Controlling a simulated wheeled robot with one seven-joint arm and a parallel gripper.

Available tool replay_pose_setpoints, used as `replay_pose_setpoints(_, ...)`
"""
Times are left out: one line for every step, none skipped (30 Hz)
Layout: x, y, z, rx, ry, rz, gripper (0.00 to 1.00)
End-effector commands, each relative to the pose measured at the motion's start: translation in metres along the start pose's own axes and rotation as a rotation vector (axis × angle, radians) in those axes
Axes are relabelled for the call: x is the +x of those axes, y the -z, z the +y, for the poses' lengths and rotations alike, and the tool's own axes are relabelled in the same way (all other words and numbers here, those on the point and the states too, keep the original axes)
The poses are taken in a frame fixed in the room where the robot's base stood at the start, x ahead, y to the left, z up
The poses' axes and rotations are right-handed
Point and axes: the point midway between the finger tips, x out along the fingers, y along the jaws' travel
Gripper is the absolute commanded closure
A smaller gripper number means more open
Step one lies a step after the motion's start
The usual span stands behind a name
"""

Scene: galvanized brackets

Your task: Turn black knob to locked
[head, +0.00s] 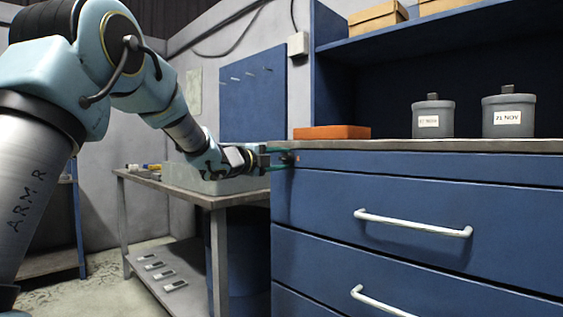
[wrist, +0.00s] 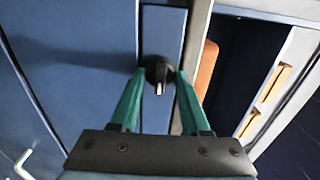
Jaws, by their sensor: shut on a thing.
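The black knob (wrist: 158,70) sits on the narrow top panel of the blue drawer cabinet (head: 380,205), with a pale bar-like part showing on it. In the head view the knob (head: 291,158) is small, near the cabinet's upper left corner. My gripper (wrist: 160,74) has its teal fingers on either side of the knob, shut on it. In the head view my gripper (head: 279,160) reaches the knob from the left. I see no lock marking, and I cannot tell whether the knob is locked.
Silver drawer handles (head: 412,225) stick out below and right of the knob. An orange box (head: 332,132) and two grey lidded canisters (head: 433,119) stand on the cabinet top. A grey workbench (head: 185,190) stands behind, to the left.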

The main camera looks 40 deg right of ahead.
Motion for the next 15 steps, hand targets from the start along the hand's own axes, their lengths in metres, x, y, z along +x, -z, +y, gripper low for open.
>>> replay_pose_setpoints(0.0000,0.0000,0.0012,0.001,-0.002,0.000,1.00)
replay_pose_setpoints(0.0000,0.0001,0.0012,0.001,-0.002,0.000,1.00)
replay_pose_setpoints(0.0000,0.0000,0.0012,0.000,-0.002,0.000,1.00)
replay_pose_setpoints(0.0000,0.0001,0.0012,0.000,-0.002,0.000,1.00)
replay_pose_setpoints(0.0000,0.0001,0.0012,0.000,-0.002,0.000,1.00)
replay_pose_setpoints(0.0000,0.0001,0.0013,0.000,-0.002,0.000,0.52)
replay_pose_setpoints(0.0000,0.0001,0.0012,0.000,-0.002,0.000,0.48)
replay_pose_setpoints(0.0000,0.0002,0.0012,0.000,-0.002,0.000,0.45)
replay_pose_setpoints(0.0000,0.0001,0.0011,0.000,-0.002,0.000,0.40)
replay_pose_setpoints(0.0000,0.0002,0.0010,0.000,-0.002,0.000,0.37)
replay_pose_setpoints(0.0000,0.0002,0.0009,-0.001,-0.001,0.000,0.34)
replay_pose_setpoints(0.0001,0.0002,0.0008,-0.001,-0.001,0.000,0.29)
replay_pose_setpoints(0.0001,0.0002,0.0007,-0.001,-0.001,0.000,0.26)
replay_pose_setpoints(0.0001,0.0002,0.0006,-0.001,-0.001,0.000,0.25)
replay_pose_setpoints(0.0000,0.0002,0.0005,-0.001,-0.001,0.000,0.25)
